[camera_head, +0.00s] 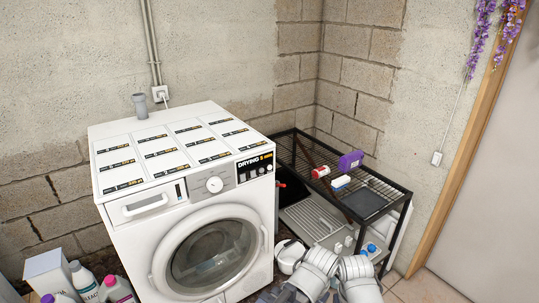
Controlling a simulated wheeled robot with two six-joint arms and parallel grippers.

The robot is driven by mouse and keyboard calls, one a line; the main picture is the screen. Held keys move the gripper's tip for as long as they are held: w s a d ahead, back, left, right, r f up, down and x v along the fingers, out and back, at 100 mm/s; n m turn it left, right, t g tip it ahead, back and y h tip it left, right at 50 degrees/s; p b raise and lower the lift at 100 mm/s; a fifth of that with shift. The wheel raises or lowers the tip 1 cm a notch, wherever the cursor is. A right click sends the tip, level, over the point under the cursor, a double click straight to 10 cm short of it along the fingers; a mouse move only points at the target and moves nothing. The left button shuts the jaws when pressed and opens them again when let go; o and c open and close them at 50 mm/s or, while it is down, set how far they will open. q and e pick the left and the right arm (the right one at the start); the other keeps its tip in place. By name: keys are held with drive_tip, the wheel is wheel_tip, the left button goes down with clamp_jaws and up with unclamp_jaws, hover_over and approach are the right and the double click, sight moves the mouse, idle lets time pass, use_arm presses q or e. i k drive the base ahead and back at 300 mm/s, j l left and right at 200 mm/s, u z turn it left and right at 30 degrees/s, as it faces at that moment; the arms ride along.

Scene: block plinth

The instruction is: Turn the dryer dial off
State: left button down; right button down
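A white front-loading dryer (130,235) stands on the left against the block wall, with a round glass door on its front. Its round white dial (214,184) sits on the front panel, right of the drawer handle and left of a black "DRYING" label (254,165). The dial's setting is too small to read. White and grey parts of my arms show at the bottom edge, right of the dryer's front. No gripper fingers can be made out there, and nothing of mine touches the dial.
A black wire rack (393,187) stands right of the dryer over a sink (312,217), holding a purple bottle (350,160) and small items. Several detergent bottles (116,289) and a white box (47,272) stand at lower left. A wood-framed door (492,190) is at right.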

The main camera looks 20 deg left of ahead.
sight(214, 184)
drive_tip(key=u, duration=1.45)
